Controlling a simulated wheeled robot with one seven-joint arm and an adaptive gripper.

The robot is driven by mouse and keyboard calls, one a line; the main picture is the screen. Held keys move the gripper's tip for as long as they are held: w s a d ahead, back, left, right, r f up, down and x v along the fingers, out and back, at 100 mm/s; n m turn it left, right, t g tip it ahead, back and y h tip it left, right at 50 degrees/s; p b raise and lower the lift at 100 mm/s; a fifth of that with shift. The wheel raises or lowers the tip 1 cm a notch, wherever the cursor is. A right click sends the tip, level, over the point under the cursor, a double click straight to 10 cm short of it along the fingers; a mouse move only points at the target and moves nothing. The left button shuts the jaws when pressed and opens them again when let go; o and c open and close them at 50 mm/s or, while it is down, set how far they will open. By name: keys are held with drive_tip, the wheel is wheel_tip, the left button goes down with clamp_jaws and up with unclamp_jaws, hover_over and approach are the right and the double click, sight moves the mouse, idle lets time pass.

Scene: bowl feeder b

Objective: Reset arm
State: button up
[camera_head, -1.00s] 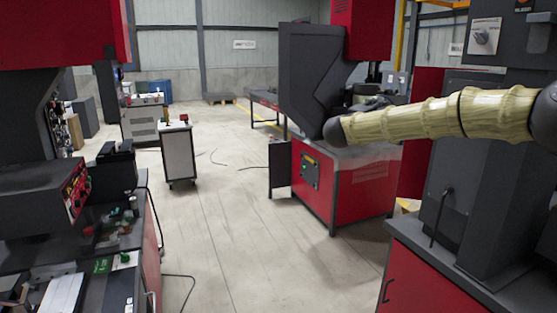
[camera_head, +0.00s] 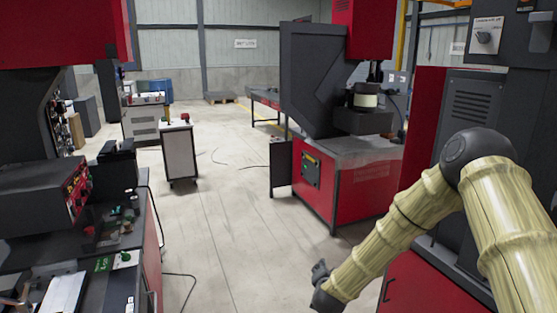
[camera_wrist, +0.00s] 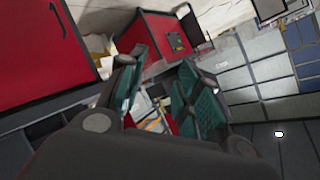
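My arm, with pale wood-like segments and dark joints, enters the head view from the right. It bends at a dark elbow and reaches down and left over the aisle. Its dark end is low in the middle of that view, partly cut by the frame edge, and the finger opening cannot be made out there. In the wrist view my gripper (camera_wrist: 163,62) shows two dark fingers with green pads. No held object is visible.
A red-based machine (camera_head: 350,195) stands beyond the arm, with a red cabinet (camera_head: 425,280) close on the right. A cluttered bench (camera_head: 110,255) lines the left. A white cart (camera_head: 179,153) stands farther back. The concrete aisle is largely clear.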

drive_tip(key=s+d+f+n+g+y, duration=0.1)
drive_tip(key=s+f+n+g, duration=0.2)
drive_tip(key=s+f, duration=0.9)
drive_tip(key=s+d+f+n+g+y, duration=0.1)
drive_tip(key=s+f+n+g, duration=0.25)
drive_tip(key=s+f, duration=0.85)
drive_tip(key=s+d+n+g, duration=0.1)
drive_tip(key=s+d+g, duration=0.1)
drive_tip(key=s, duration=1.3)
drive_tip(key=s+d+r+n+g, duration=0.1)
drive_tip(key=s+d+n+g, duration=0.1)
drive_tip(key=s, duration=1.4)
drive_tip(key=shift+d+r+g+h, duration=0.25)
drive_tip(key=shift+d+g, duration=0.45)
drive_tip(key=shift+g, duration=0.55)
drive_tip(key=shift+o, duration=0.2)
drive_tip(key=shift+f, duration=0.1)
